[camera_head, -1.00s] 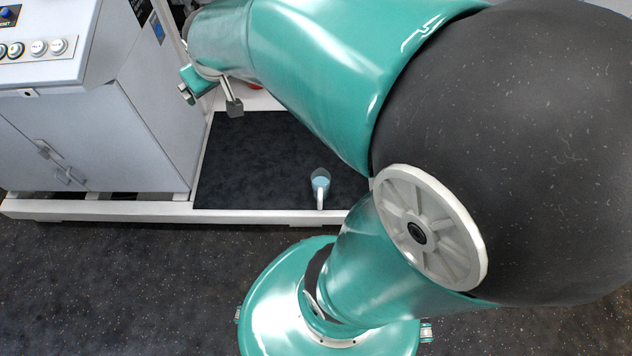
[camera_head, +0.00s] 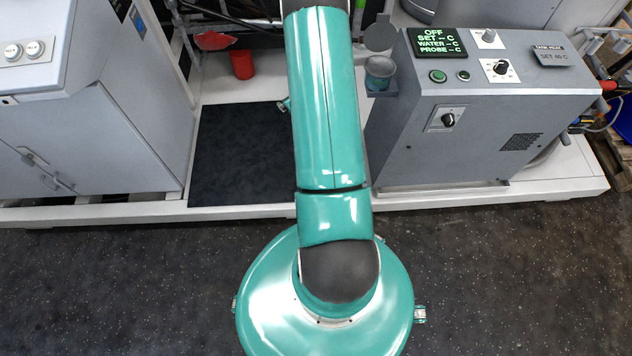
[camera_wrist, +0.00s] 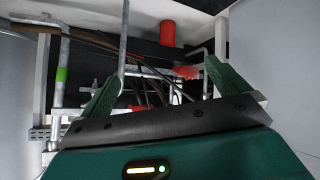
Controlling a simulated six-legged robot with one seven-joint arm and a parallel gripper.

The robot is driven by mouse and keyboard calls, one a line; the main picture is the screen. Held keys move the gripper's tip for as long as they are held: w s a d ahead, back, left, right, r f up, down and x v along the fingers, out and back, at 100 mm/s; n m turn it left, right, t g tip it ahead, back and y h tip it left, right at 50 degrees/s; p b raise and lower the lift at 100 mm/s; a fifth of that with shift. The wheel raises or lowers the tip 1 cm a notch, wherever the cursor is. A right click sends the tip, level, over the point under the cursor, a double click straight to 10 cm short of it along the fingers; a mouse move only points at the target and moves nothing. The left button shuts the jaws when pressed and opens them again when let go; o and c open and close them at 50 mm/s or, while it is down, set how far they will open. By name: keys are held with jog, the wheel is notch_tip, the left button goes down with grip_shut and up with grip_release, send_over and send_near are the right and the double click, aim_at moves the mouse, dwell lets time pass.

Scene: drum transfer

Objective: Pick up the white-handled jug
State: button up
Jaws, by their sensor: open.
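The white-handled jug does not show in either view now. In the earlier head view it stood near the front edge of the dark mat (camera_head: 238,160), and my arm now covers that spot. My gripper (camera_wrist: 165,70) shows in the wrist view with its two green fingers spread wide and nothing between them. Pipes and hoses lie beyond the fingers. In the head view the gripper is hidden behind my arm.
A red cup (camera_head: 242,65) and a red scoop-like piece (camera_head: 214,40) are behind the mat. A grey control box (camera_head: 490,110) stands right, with a small teal cup-shaped part (camera_head: 379,72) at its left side. A grey cabinet (camera_head: 95,140) stands left.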

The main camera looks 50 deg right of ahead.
jog(key=s+d+f+m, duration=0.1)
jog(key=s+f, duration=0.4)
jog(key=f, duration=0.3)
jog(key=s+f, duration=0.5)
jog(key=f, duration=0.4)
jog(key=s+a+f+m+t+h, duration=0.25)
jog(key=s+a+f, duration=0.65)
jog(key=s+f, duration=0.45)
jog(key=w+d+f, duration=0.2)
jog(key=w, duration=0.4)
jog(key=w+d+f+y, duration=0.1)
jog(key=w+d+f, duration=0.2)
jog(key=w, duration=0.3)
jog(key=shift+d, duration=0.25)
jog(key=c, duration=1.9)
jog(key=shift+r, duration=0.15)
